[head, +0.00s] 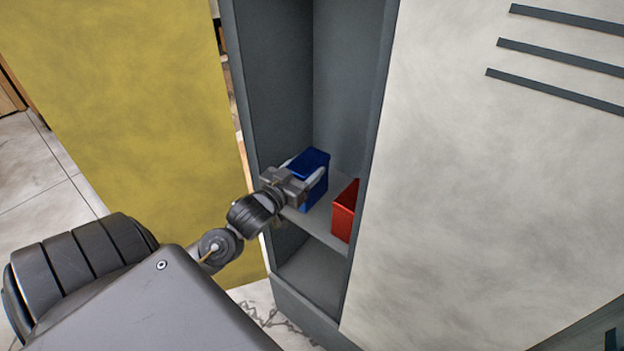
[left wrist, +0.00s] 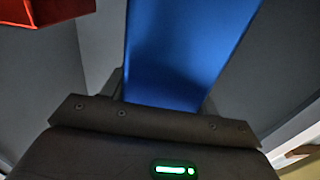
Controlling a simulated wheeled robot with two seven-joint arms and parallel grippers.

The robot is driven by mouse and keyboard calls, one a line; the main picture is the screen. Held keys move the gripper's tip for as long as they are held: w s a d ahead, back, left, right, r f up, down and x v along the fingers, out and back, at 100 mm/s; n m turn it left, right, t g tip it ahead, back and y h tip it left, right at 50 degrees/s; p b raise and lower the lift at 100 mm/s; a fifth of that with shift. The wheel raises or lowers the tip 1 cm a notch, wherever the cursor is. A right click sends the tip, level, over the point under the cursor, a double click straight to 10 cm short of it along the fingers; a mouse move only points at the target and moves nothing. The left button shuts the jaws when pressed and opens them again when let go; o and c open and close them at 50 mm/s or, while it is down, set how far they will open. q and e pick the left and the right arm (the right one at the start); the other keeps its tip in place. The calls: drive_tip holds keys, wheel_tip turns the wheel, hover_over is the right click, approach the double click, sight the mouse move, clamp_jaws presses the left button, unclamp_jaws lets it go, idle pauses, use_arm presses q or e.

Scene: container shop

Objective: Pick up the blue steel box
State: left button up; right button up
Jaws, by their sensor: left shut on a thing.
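The blue steel box (head: 313,161) is inside the tall grey cabinet, at the level of its middle shelf. My left gripper (head: 303,178) reaches in from the left and is shut on the blue box, with a finger at either side. In the left wrist view the blue box (left wrist: 180,55) fills the space straight ahead of the gripper. I cannot tell whether its bottom touches the shelf. My right gripper is not in view.
A red box (head: 344,212) stands on the shelf (head: 321,220), close to the right of the blue box; it also shows in the left wrist view (left wrist: 40,10). Cabinet side walls (head: 262,80) hem in the opening. A yellow panel (head: 120,90) is left, a pale panel (head: 480,180) right.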

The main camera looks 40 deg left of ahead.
use_arm(q)
drive_tip(key=s+a+r+p, duration=0.1)
drive_tip(key=s+a+r, duration=0.4)
drive_tip(key=s, duration=0.5)
drive_tip(key=shift+s+r+p, duration=0.3)
drive_tip(key=shift+s+r, duration=0.1)
drive_tip(key=shift+r, duration=0.9)
